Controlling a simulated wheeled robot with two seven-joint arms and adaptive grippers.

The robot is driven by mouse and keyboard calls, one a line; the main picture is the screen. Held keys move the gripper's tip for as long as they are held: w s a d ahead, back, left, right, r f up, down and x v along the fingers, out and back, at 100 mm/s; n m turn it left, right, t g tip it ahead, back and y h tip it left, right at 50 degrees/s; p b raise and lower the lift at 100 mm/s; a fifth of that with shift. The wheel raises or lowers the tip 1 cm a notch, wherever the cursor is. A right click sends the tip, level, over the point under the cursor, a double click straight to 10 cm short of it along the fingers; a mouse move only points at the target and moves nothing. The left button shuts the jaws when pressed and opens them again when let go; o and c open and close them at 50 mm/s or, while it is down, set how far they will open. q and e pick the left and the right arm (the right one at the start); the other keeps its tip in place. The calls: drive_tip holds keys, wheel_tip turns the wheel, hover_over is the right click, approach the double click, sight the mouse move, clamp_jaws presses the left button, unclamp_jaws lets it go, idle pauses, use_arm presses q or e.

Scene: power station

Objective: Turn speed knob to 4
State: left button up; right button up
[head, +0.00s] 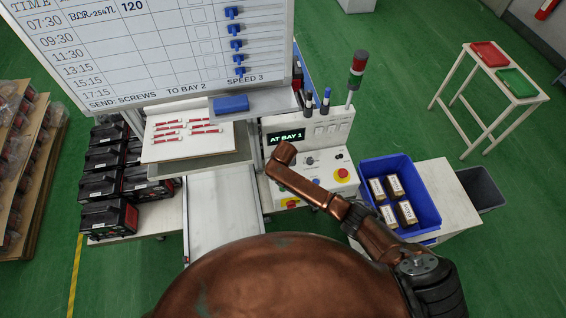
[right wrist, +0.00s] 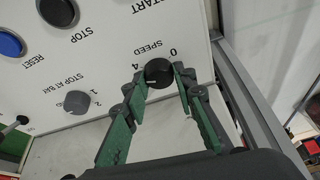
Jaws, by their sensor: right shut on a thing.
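The black speed knob (right wrist: 158,72) sits on the white panel in the right wrist view, under the upside-down word SPEED. A 0 and a 4 show beside it; other scale marks are hidden or unclear. A small pale mark shows at the knob's lower left edge. My right gripper (right wrist: 160,79) has its green fingers on either side of the knob and is shut on it. In the head view my copper right arm reaches over the control panel (head: 318,172) and hides the right gripper and the knob. My left gripper is in no view.
A grey STOP AT BAY knob (right wrist: 76,102), a blue RESET button (right wrist: 9,44) and a black STOP button (right wrist: 58,11) are near. A yellow-ringed red button (head: 342,174) is on the panel. The board (head: 160,45) reads SPEED 3, and the display (head: 286,137) reads AT BAY 1.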

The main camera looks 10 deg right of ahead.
drive_tip(key=shift+a+m, duration=0.1)
drive_tip(key=shift+m, duration=0.6)
drive_tip(key=shift+h, duration=0.3)
drive_tip(key=o, duration=1.1)
drive_tip(key=shift+o, duration=0.2)
drive_tip(key=v, duration=1.2)
